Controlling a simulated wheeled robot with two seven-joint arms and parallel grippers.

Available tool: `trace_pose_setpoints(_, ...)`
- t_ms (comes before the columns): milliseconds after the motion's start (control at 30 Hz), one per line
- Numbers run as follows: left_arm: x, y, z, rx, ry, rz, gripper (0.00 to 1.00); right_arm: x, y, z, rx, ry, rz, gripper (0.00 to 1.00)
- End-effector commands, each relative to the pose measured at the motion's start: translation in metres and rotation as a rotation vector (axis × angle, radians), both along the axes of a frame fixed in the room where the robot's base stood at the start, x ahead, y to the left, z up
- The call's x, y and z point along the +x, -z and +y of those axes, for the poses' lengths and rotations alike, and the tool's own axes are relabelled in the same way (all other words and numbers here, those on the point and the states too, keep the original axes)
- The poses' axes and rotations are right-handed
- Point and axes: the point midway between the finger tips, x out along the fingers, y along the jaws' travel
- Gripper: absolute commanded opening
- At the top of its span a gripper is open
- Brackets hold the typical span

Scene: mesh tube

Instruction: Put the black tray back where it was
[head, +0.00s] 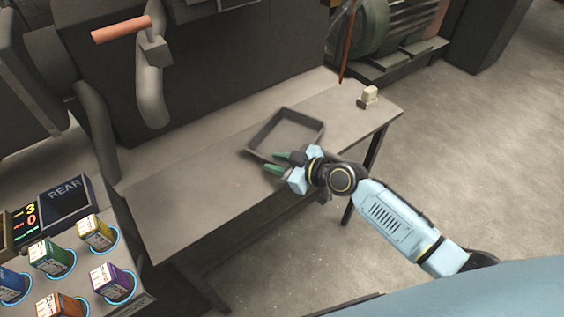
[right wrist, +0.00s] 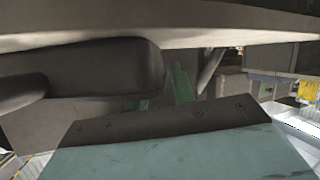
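The black tray (head: 261,138) is a shallow, empty, dark rectangular tray lying on the grey table (head: 195,205), right of its middle. My right gripper (head: 271,163), with green fingers, is at the tray's near side. Its fingers show apart in the head view, one overlapping the near rim and the other just outside it. I cannot tell whether they touch the tray. In the right wrist view the green fingers (right wrist: 165,95) are partly hidden behind the gripper body. My left gripper is not in view.
A small pale block (head: 368,97) stands near the table's far right corner. At lower left are several coloured boxes, such as a yellow one (head: 97,232), and a display marked REAR (head: 68,200). A dark machine stands behind the table. The table's left part is clear.

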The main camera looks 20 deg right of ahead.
Motion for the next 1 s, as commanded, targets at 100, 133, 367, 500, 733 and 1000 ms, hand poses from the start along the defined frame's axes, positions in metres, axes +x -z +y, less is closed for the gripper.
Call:
trace_pose_setpoints(100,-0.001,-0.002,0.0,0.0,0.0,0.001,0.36,-0.005,-0.003,-0.005,-0.002,0.001,0.001,0.25)
trace_pose_setpoints(133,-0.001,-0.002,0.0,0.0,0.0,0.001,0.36,-0.008,-0.004,-0.007,-0.002,0.001,0.001,0.25)
trace_pose_setpoints(367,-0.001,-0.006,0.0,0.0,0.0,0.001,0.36,-0.042,-0.022,-0.035,-0.006,-0.002,0.0,0.25)
trace_pose_setpoints(500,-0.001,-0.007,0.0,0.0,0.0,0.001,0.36,-0.063,-0.033,-0.051,-0.004,-0.002,0.001,0.25)
trace_pose_setpoints(733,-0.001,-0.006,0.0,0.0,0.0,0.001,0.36,-0.083,-0.044,-0.067,-0.001,0.0,-0.001,0.25)
trace_pose_setpoints(1000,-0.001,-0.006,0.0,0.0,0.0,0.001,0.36,-0.086,-0.046,-0.07,0.002,-0.001,0.0,0.25)
